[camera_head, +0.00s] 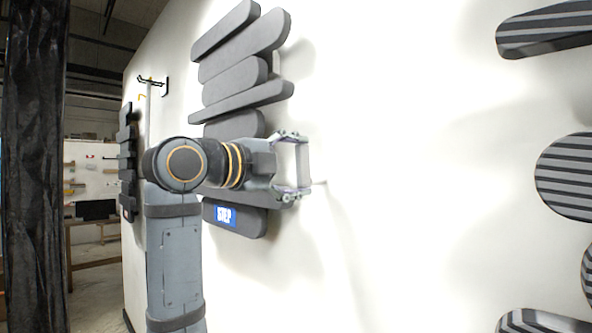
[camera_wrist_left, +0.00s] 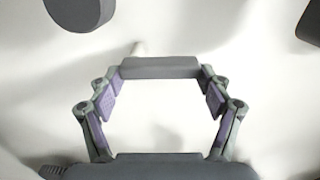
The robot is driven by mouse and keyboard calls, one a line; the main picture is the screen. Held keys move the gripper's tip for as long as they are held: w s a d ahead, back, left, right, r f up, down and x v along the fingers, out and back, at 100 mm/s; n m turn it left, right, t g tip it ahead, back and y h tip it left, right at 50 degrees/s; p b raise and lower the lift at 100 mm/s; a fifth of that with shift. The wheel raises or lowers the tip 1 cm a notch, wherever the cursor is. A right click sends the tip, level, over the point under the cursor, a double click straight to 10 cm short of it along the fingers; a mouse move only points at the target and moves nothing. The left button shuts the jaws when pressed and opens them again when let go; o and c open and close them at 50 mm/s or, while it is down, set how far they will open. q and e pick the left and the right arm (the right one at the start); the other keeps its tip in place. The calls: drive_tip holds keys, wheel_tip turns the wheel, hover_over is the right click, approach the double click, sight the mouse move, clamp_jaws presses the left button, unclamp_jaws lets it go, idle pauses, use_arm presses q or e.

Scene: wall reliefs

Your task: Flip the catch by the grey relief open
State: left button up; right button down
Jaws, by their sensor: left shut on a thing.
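The grey relief (camera_head: 243,68) is a stack of rounded dark grey slats on the white wall, left of centre in the head view. My left gripper (camera_head: 301,164) is in front of the wall at the relief's right edge, its fingers well apart. In the left wrist view a grey bar (camera_wrist_left: 160,68) spans between the two fingertips, and the gripper is shut on it. It looks like the catch's handle. A small pale peg (camera_wrist_left: 138,48) shows just behind the bar. The catch's mounting is mostly hidden by my gripper. My right gripper is not in view.
A striped relief (camera_head: 565,175) is on the wall at the right. A blue label (camera_head: 225,215) is on a low grey slat. A black curtain (camera_head: 36,170) hangs at the far left. The wall between the reliefs is bare.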

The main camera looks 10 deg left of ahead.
use_arm(q)
drive_tip(key=shift+s+d+m, duration=0.1)
drive_tip(key=shift+m, duration=0.4)
drive_tip(key=o, duration=1.7)
drive_tip(key=shift+c, duration=0.2)
drive_tip(key=v, duration=1.2)
